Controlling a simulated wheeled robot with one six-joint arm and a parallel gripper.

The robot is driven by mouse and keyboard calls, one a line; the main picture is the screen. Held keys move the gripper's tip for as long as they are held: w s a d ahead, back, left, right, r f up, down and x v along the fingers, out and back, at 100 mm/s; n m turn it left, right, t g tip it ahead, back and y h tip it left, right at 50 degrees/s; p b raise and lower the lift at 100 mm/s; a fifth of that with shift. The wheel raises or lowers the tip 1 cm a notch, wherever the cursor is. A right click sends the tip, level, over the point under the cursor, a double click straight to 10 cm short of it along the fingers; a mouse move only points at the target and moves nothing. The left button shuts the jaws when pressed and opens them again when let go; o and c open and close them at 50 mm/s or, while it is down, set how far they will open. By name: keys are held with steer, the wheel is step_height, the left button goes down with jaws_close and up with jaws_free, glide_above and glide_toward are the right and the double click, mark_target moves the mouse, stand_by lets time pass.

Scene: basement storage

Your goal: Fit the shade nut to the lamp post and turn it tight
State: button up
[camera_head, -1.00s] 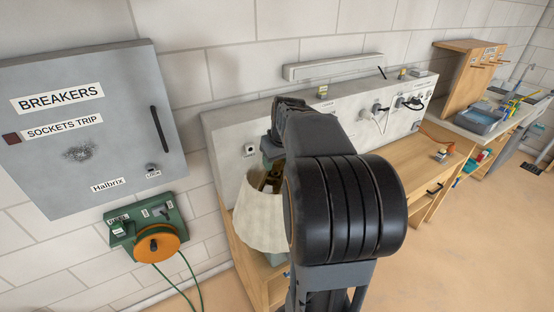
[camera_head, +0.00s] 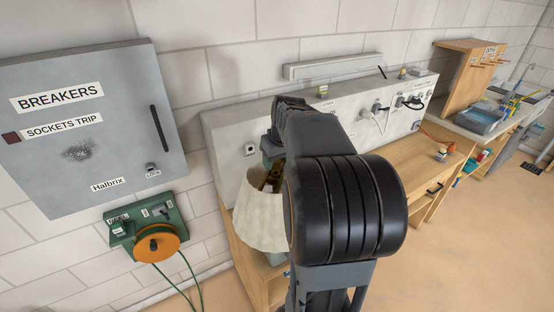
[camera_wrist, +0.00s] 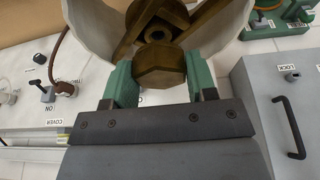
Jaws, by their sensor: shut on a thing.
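A brass hex shade nut (camera_wrist: 160,66) is held between the green fingers of my gripper (camera_wrist: 160,82) in the wrist view. Just beyond it are a brass ring and crossbars (camera_wrist: 158,33) inside the pale lampshade (camera_wrist: 218,28). The nut overlaps the ring in the picture; I cannot tell whether it touches the lamp post, whose thread is hidden. In the head view the cream shade (camera_head: 258,222) stands on the bench at the left of my arm, slightly tilted in the picture. My gripper is over its open top, mostly hidden by the arm.
A grey breaker cabinet (camera_head: 85,130) and a green cable reel unit with an orange drum (camera_head: 157,243) are on the wall at left. A pale panel (camera_head: 228,135) with sockets and plugged cables runs behind the wooden bench (camera_head: 405,165).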

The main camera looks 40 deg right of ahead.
steer(key=shift+f+b, duration=1.1)
steer(key=shift+f, duration=0.2)
stand_by(0.4)
steer(key=o, duration=1.1)
steer(key=shift+r, duration=0.1)
steer(key=v, duration=1.3)
steer(key=shift+s+a+r, duration=0.1)
steer(key=shift+s+r, duration=0.05)
steer(key=shift+r, duration=0.2)
